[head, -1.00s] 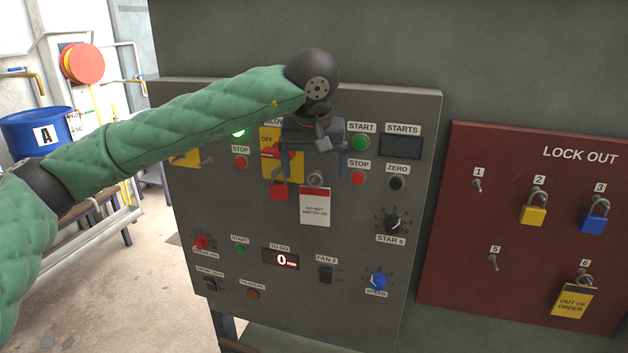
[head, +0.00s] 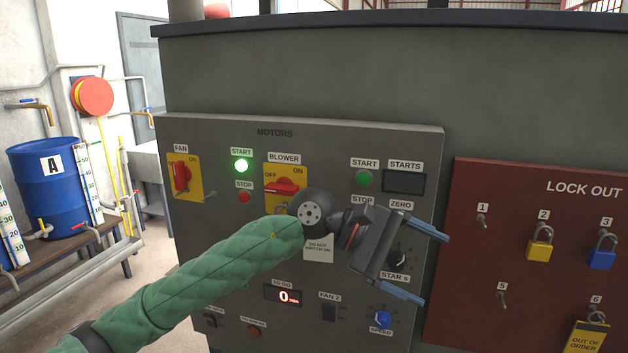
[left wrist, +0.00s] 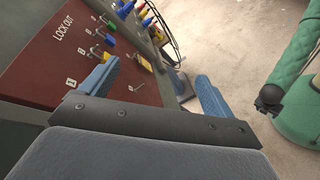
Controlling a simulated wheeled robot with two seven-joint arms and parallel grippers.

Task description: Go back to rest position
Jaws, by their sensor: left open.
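My left gripper (head: 428,266) is open and empty in front of the grey motor panel (head: 230,225), its blue fingers spread and pointing right. The left wrist view shows the same fingers (left wrist: 158,92) apart with nothing between them. My left arm hides part of the panel's lower middle. The red blower switch (head: 284,187) on its yellow plate shows just above the gripper's wrist joint. A white "do not switch on" tag (head: 318,250) is partly hidden behind the gripper. My right gripper is not in the head view.
The red lock out board (head: 520,220) with several padlocks stands to the right. The fan switch (head: 181,177) and a lit green start lamp (head: 241,166) are at upper left.

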